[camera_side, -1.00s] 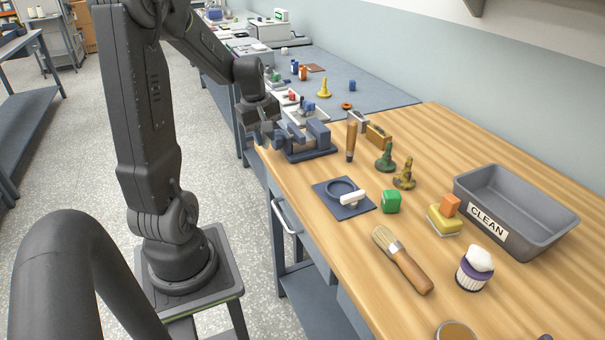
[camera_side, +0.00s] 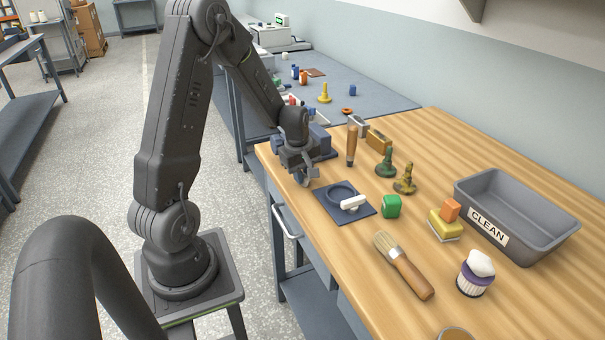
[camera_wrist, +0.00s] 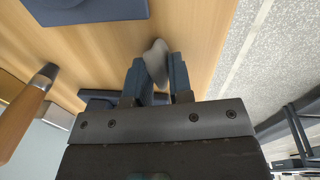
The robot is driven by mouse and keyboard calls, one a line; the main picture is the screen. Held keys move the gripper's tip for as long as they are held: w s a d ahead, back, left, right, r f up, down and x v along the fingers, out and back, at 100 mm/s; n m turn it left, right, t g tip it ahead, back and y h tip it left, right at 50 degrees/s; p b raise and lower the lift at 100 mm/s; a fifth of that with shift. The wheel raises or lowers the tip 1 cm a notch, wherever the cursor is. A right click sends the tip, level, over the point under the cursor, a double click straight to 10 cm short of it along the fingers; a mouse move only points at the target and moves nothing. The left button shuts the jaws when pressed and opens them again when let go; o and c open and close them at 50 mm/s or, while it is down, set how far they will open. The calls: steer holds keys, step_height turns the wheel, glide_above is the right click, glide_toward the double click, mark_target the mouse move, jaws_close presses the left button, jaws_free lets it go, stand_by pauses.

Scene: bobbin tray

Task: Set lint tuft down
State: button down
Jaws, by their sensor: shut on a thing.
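The lint tuft (camera_wrist: 155,62) is a small pale grey lump between the two blue-grey fingers of my gripper (camera_wrist: 157,70) in the wrist view. My gripper is shut on it, and the tuft sticks out past the fingertips. In the side view my gripper (camera_side: 304,178) is low over the near left part of the wooden bench. It is just left of the dark blue square mat (camera_side: 362,212), apart from it. The tuft cannot be made out in the side view. The mat's edge also shows at the top of the wrist view (camera_wrist: 85,12).
The mat bears a round ring and a white bar (camera_side: 353,202). A vise (camera_side: 322,142) stands behind my gripper. A wooden-handled tool (camera_side: 352,147), green block (camera_side: 391,206), brush (camera_side: 408,272) and grey CLEAN bin (camera_side: 535,222) are to the right. The bench edge is close.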

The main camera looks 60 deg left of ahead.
steer(key=c, duration=1)
jaws_free()
steer(key=shift+o, duration=0.2)
step_height(320, 180, up, 11)
steer(key=s, duration=0.1)
steer(key=s+d+r+m+t, duration=0.1)
steer(key=s+d+r+m, duration=0.1)
steer(key=d+r+m, duration=0.35)
steer(key=s+d+r+m+t, duration=0.1)
steer(key=d+r+m, duration=0.15)
steer(key=d, duration=0.55)
steer(key=s+d+r+m+t, duration=0.1)
steer(key=s+d+m+t, duration=0.1)
steer(key=s+d+m, duration=0.7)
steer(key=shift+s+d+r+m+h, duration=0.2)
steer(key=shift+d+r+m+h, duration=0.15)
steer(key=shift+d+m, duration=0.5)
steer(key=shift+a, duration=0.15)
